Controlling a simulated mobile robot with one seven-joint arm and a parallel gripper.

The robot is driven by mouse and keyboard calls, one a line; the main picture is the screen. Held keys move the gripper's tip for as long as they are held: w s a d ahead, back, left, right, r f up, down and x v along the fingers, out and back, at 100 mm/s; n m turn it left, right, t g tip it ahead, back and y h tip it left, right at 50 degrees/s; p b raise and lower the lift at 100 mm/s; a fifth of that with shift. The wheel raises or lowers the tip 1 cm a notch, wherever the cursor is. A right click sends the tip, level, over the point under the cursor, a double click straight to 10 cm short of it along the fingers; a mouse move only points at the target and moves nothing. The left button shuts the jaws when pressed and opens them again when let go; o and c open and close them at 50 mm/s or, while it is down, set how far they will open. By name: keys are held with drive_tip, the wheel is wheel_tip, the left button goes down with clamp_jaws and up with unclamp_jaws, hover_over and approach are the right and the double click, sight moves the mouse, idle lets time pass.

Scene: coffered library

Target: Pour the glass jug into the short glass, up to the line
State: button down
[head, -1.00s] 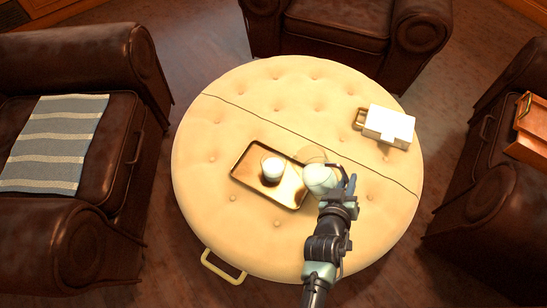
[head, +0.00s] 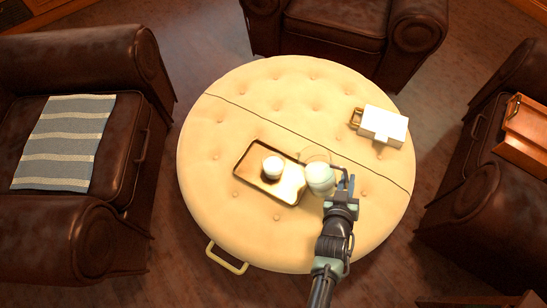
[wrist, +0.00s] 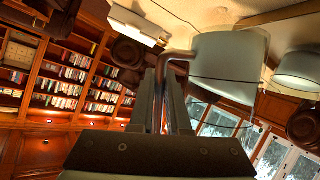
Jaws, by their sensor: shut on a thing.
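The glass jug (head: 320,180) holds white liquid and is just right of the tray in the head view. In the wrist view the jug (wrist: 228,65) is large at upper right. My gripper (head: 345,186) is shut on the jug's handle, which shows between the fingers in the wrist view (wrist: 165,78). The short glass (head: 272,168) stands upright on the tray (head: 240,172), left of the jug and apart from it. It looks white inside; its level and line cannot be made out. The short glass (wrist: 300,70) also shows at the wrist view's right edge.
The round tufted ottoman (head: 225,120) carries everything and has a seam across it. A white box-like thing with a brass handle (head: 383,125) is at its right. Leather armchairs (head: 90,130) surround it. The ottoman's far left is clear.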

drive_tip(key=shift+s+f+b, duration=0.1)
drive_tip(key=shift+f+b, duration=0.35)
drive_tip(key=shift+b, duration=0.25)
drive_tip(key=shift+f+m+b, duration=0.15)
drive_tip(key=shift+m+b, duration=0.15)
drive_tip(key=shift+b, duration=0.3)
drive_tip(key=shift+d, duration=0.15)
drive_tip(key=shift+d+f+y+b, duration=0.1)
drive_tip(key=shift+f+y+b, duration=0.25)
drive_tip(key=shift+b, duration=0.6)
drive_tip(key=f+m+b, duration=0.1)
drive_tip(key=b, duration=0.1)
drive_tip(key=f+m+t+y+b, duration=0.1)
drive_tip(key=b, duration=0.1)
drive_tip(key=shift+s+d+b, duration=0.15)
drive_tip(key=shift+d+b, duration=0.15)
drive_tip(key=shift+b, duration=0.1)
drive_tip(key=shift+r, duration=0.15)
wheel_tip(320, 180, up, 6)
drive_tip(key=p, duration=0.5)
